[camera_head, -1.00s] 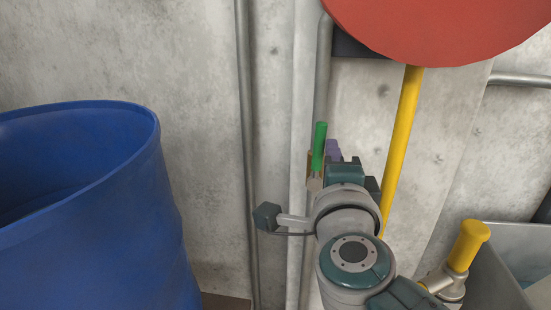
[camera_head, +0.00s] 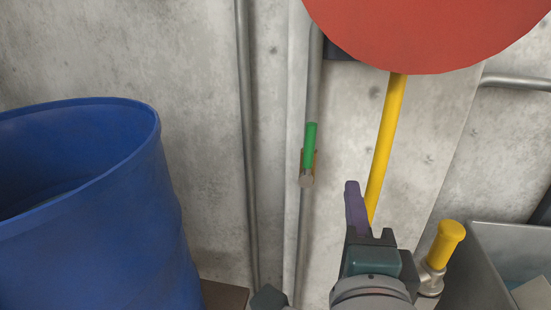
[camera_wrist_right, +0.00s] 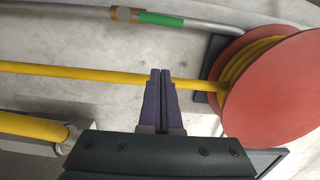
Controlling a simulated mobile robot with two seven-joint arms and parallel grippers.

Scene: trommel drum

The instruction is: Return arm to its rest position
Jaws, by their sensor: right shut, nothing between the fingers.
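My right gripper (camera_head: 353,190) is in the lower middle of the head view, with its purple fingers pointing up toward the wall. In the right wrist view its two fingers (camera_wrist_right: 161,75) lie side by side, shut with nothing between them. The gripper is apart from the green-handled valve (camera_head: 310,146) on the wall pipe, below and to the right of it. The valve also shows in the right wrist view (camera_wrist_right: 160,18), beyond the fingertips.
A large blue barrel (camera_head: 95,220) stands at the left. A red hose reel (camera_head: 430,30) hangs at the upper right, with a yellow hose (camera_head: 386,140) running down from it. A yellow-handled fitting (camera_head: 444,245) and a grey bin (camera_head: 485,270) are at the lower right.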

